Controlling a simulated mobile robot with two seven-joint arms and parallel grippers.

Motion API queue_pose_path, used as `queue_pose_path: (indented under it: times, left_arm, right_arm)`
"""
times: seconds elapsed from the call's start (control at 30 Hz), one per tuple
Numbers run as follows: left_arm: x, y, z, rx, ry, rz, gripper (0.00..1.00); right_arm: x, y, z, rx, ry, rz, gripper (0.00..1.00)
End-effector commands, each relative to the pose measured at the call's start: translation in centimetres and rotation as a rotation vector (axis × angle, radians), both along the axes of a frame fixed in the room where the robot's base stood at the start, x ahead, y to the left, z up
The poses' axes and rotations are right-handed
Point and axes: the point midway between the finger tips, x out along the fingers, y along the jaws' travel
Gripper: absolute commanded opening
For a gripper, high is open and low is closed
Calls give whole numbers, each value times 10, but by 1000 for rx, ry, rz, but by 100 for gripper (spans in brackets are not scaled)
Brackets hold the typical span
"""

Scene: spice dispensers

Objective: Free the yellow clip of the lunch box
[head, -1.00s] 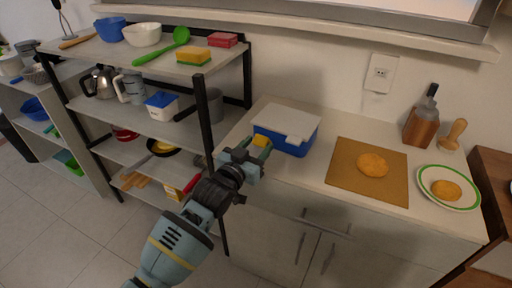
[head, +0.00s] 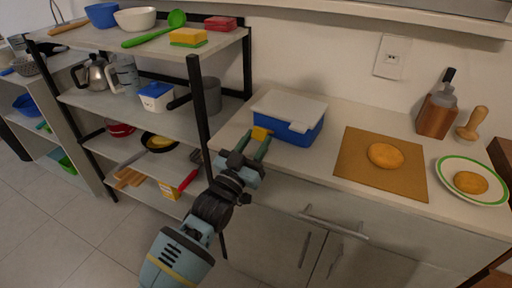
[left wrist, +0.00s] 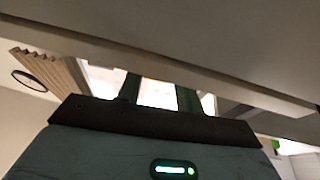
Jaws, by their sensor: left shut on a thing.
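The lunch box (head: 296,134) is blue and stands on the counter near its left end. Its pale lid (head: 288,106) lies on top. The small yellow clip (head: 261,133) shows at the box's front left side, between my left gripper's fingertips. My left gripper (head: 256,143) is shut on the yellow clip, reaching up from the front edge of the counter. In the left wrist view the two fingers (left wrist: 158,92) point away under a pale surface, and the clip is barely visible there. My right gripper is in neither view.
A brown board (head: 350,176) with a round patty lies right of the box. A green-rimmed plate (head: 447,184) and a wooden block (head: 434,118) stand farther right. A shelf (head: 199,104) with a black post is close left of the gripper. Counter between box and board is bare.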

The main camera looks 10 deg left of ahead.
Motion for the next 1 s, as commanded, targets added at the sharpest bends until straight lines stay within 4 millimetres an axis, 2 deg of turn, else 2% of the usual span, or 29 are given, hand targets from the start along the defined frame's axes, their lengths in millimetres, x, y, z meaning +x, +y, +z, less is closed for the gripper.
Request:
queue_pose_path:
  times: [0.03, 0.53, 0.57, 0.7, 1.0]
  left_arm:
    - [0, 0, -8, -5, -7, -1, 13]
    - [0, 0, -5, -20, -45, 0, 13]
    - [0, 0, -5, -20, -45, 0, 40]
    - [0, 0, -5, -20, -45, 0, 58]
    - [-1, 1, -4, -19, -47, 0, 58]
  right_arm:
    - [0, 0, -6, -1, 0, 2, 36]
    - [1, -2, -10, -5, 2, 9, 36]
    - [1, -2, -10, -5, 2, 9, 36]
    - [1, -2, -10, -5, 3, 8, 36]
    - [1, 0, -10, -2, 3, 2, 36]
